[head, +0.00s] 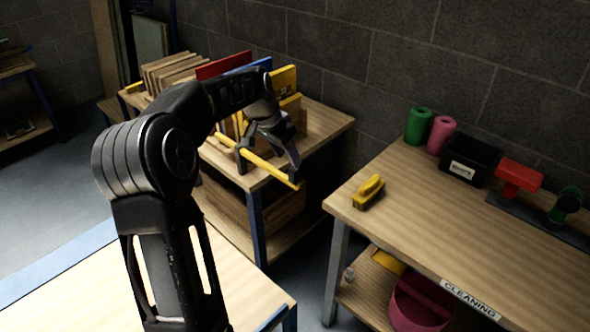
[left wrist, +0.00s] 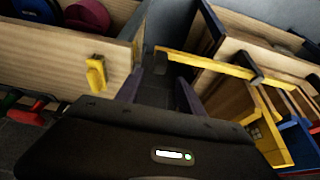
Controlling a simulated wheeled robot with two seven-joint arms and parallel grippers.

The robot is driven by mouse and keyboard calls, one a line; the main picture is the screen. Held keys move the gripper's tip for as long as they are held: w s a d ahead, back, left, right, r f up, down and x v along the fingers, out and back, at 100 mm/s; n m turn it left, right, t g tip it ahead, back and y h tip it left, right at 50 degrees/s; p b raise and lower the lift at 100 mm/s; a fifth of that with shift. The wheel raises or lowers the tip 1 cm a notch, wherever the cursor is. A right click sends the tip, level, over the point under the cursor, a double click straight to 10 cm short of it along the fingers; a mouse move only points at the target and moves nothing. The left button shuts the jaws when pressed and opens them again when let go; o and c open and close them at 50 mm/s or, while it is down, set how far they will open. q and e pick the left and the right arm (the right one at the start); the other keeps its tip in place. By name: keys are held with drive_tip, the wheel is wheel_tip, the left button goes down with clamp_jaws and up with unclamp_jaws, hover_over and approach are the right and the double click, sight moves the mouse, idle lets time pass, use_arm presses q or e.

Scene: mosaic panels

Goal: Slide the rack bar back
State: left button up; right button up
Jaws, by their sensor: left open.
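The yellow rack bar (head: 262,164) runs along the front of the rack on the wooden table, in front of several upright panels. In the left wrist view the bar (left wrist: 213,62) enters from the right, and its free end lies beyond my fingers. My left gripper (head: 269,152) is open and points down over the bar's right part. In the left wrist view the open fingers (left wrist: 160,78) stand apart with nothing gripped between them. I cannot tell whether a finger touches the bar. My right gripper is in neither view.
Red (head: 223,66), yellow and wooden panels stand in the rack. A separate cleaning bench (head: 450,215) to the right holds a yellow brush (head: 369,192), green and pink rolls and a black box (head: 471,160). A gap separates the two tables. A grey block wall closes the back.

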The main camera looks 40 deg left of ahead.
sight(293, 169)
use_arm(q)
drive_tip(key=p+x, duration=0.1)
drive_tip(key=x, duration=0.6)
drive_tip(key=shift+w+f, duration=0.1)
drive_tip(key=shift+f, duration=0.25)
clamp_jaws()
idle(1.1)
